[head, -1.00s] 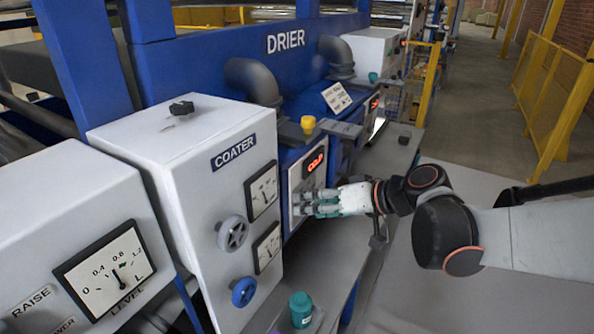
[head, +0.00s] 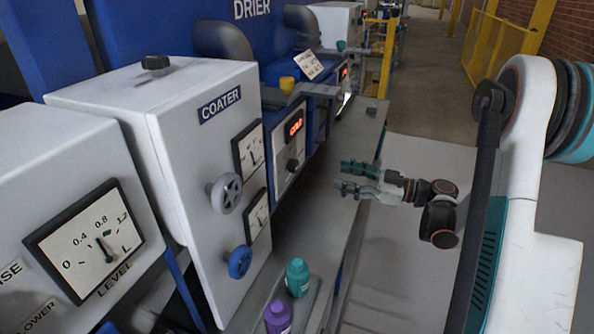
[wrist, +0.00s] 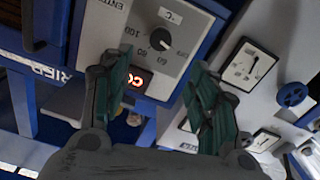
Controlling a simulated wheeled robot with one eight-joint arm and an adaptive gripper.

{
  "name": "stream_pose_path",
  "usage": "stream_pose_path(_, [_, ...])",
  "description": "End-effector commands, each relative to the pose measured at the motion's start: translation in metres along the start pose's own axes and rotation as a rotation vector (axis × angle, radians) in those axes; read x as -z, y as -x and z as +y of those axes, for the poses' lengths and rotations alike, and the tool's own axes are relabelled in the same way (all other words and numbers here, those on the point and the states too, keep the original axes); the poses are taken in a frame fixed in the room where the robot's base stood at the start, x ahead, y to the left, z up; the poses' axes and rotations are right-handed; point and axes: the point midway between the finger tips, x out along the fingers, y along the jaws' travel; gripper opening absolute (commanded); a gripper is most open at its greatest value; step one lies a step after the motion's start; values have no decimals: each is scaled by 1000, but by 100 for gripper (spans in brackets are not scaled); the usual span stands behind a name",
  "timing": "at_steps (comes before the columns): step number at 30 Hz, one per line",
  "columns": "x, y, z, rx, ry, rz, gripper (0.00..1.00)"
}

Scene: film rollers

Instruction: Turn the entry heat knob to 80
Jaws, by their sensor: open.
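The entry heat knob (wrist: 160,40) is a round dark knob on a grey dial panel (wrist: 110,32), with marks including 60, 80 and 100 around it. Its light pointer line seems to lie at the lower right, away from the 80; it is small to read. In the head view the knob (head: 292,165) sits below a red lit display (head: 294,127) on the blue drier. My gripper (head: 358,180) is open and empty, apart from the panel and to its right. In the wrist view the gripper (wrist: 157,85) has its green fingers spread below the knob.
The white coater cabinet (head: 110,85) stands left of the panel with a grey handwheel (head: 225,193) and a blue handwheel (head: 239,262). Teal (head: 297,279) and purple (head: 278,317) bottles stand at its foot. The floor aisle to the right (head: 425,155) is free.

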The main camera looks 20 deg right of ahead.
Motion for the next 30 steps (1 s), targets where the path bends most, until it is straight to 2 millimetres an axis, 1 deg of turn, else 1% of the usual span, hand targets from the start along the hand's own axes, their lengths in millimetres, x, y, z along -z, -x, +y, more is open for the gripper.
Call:
stream_pose_path(5, [0, -23, -2, 4, -1, 0, 54])
stream_pose_path(15, [-1, -90, -2, 5, -2, -1, 54])
stream_pose_path(19, [-1, -111, -2, 4, -2, -1, 54])
stream_pose_path(24, [0, -129, -1, 3, -2, -1, 54])
stream_pose_path(30, [1, -136, -1, 1, -2, -1, 54])
